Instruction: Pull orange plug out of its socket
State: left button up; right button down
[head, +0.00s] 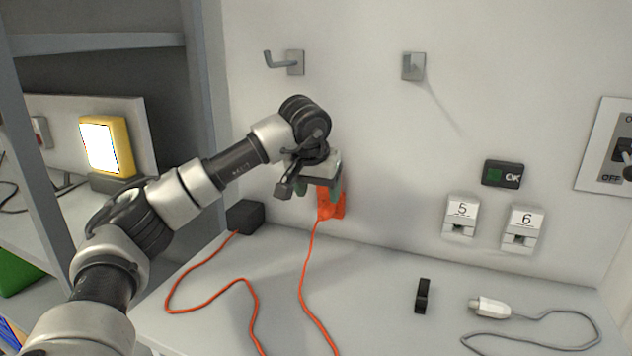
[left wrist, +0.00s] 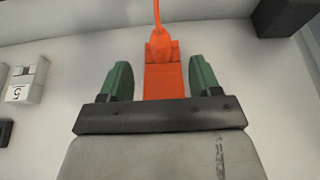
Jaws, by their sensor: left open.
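The orange plug (head: 326,210) is at an orange socket (head: 339,203) on the back wall, low above the table. Its orange cord hangs down onto the table. In the left wrist view the plug (left wrist: 161,48) sits at the end of the orange socket block (left wrist: 163,82), with the cord leading off the top edge. My left gripper (head: 318,189) is in front of the socket. Its green fingers (left wrist: 161,70) are open, one on each side of the orange block, with gaps showing on both sides. The gripper hides the socket's upper part in the head view. My right gripper is not in view.
A black box (head: 246,217) stands on the table (head: 380,310) left of the plug, joined to an orange cable. White sockets 5 (head: 461,216) and 6 (head: 522,230) are to the right. A white plug (head: 490,307) and black clip (head: 423,296) lie on the table. Hooks (head: 294,62) are above.

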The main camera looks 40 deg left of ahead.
aim_at(322, 211)
pick_arm(q)
jog(key=x, duration=0.7)
jog(key=shift+f, duration=0.1)
jog(key=shift+c, duration=0.3)
grip_shut()
